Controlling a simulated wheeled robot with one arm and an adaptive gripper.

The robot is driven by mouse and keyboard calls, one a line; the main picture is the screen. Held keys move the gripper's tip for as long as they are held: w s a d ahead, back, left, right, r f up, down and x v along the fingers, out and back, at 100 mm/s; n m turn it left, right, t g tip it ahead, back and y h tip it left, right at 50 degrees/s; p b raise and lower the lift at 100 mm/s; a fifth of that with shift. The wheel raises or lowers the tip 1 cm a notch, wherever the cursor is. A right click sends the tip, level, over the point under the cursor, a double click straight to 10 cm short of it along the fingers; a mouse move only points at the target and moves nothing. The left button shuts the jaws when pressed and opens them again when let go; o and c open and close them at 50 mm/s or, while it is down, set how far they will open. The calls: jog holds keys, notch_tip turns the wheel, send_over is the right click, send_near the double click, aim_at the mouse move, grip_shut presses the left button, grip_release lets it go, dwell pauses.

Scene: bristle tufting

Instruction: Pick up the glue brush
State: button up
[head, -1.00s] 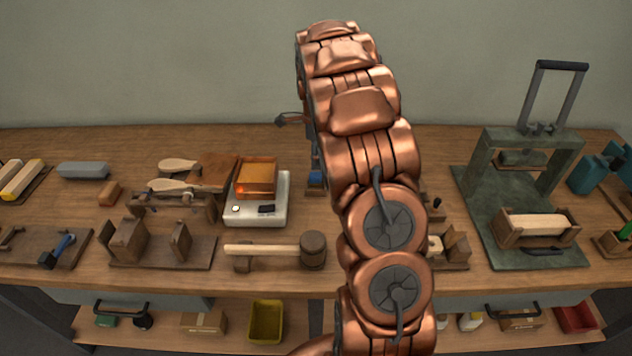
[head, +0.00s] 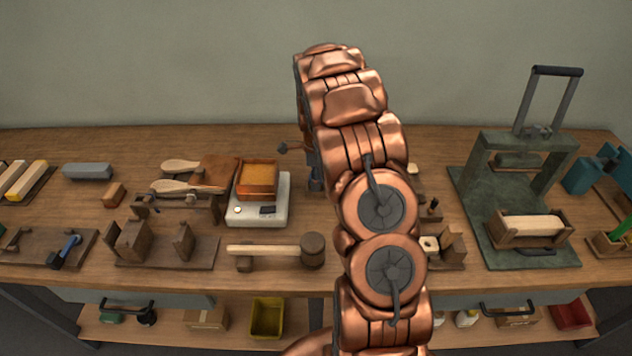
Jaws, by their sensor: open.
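I cannot make out a glue brush for certain. A small grey-blue thing (head: 316,184) stands on the bench just left of my arm and is partly covered by it; I cannot tell what it is. My copper arm rises through the middle of the view and bends down over the back of the bench. My gripper (head: 311,158) is mostly hidden behind the arm. Only dark parts of it show at the arm's left edge, low over the bench close to the grey-blue thing. Its jaws are open, and I see nothing held.
A white scale (head: 246,213) with an orange-filled wooden tray (head: 257,180) stands left of the arm. A mallet (head: 312,250) lies in front. A green press (head: 484,238) stands at right. Wooden jigs and a blue-handled tool (head: 71,243) are at left. The back strip is clear.

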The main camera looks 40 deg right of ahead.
grip_shut()
dwell(0.3)
jog(key=shift+r, duration=0.1)
jog(key=shift+r+b, duration=0.95)
jog(key=shift+r, duration=0.75)
jog(key=s+a+b, duration=0.2)
jog(key=s+a, duration=0.1)
jog(key=s, duration=0.4)
jog(key=s+a+r+b, duration=0.1)
jog(key=s+a+b, duration=0.1)
jog(key=s, duration=0.5)
jog(key=shift+s+a+r, duration=0.25)
jog(key=shift+s+a, duration=0.1)
jog(key=shift+a, duration=0.4)
jog(key=c, duration=0.7)
grip_release()
jog(key=c, duration=0.4)
